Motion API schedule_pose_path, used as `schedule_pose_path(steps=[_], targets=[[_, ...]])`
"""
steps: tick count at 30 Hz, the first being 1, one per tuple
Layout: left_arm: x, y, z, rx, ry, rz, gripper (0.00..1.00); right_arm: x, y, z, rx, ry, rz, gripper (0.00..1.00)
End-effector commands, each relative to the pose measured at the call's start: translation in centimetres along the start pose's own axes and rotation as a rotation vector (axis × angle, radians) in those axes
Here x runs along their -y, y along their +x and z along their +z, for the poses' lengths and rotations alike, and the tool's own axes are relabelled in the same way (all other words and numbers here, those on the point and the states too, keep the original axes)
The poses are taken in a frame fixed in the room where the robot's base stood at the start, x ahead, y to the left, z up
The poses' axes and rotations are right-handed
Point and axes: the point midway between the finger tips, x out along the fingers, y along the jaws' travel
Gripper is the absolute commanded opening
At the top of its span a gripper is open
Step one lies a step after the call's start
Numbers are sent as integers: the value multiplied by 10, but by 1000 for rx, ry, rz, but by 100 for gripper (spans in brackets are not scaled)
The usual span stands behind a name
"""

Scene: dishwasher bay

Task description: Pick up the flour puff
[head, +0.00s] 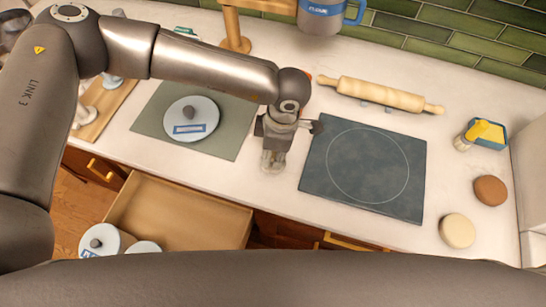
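Nothing in the head view is clearly labelled as the flour puff. A round cream piece (457,231) and a round brown piece (490,190) lie on the counter at the right; I cannot tell whether either is the puff. My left gripper (272,163) points down over the counter, between the green mat and the dark board, well to the left of both round pieces. Its fingertips are small and pale against the counter, so I cannot tell whether they are open or hold anything. My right gripper is not in view.
A dark board (325,180) with a circle lies mid-counter, a rolling pin (383,94) behind it. A lidded white pot (191,118) stands on the green mat (235,140). A yellow-and-teal item (487,132) is at right. An open drawer (180,215) juts out below the counter.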

Motion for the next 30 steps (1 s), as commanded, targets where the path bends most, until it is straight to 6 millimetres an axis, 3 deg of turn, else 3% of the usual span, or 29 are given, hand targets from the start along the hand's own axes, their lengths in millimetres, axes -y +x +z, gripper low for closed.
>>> schedule_pose_path(steps=[4,17,23,30], targets=[[0,0,0,0,0,0,4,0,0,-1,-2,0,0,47],[-1,-8,-1,1,0,2,4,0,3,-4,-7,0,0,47],[2,-33,-3,2,3,3,4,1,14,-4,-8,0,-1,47],[48,-84,-7,3,5,7,4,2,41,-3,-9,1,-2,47]])
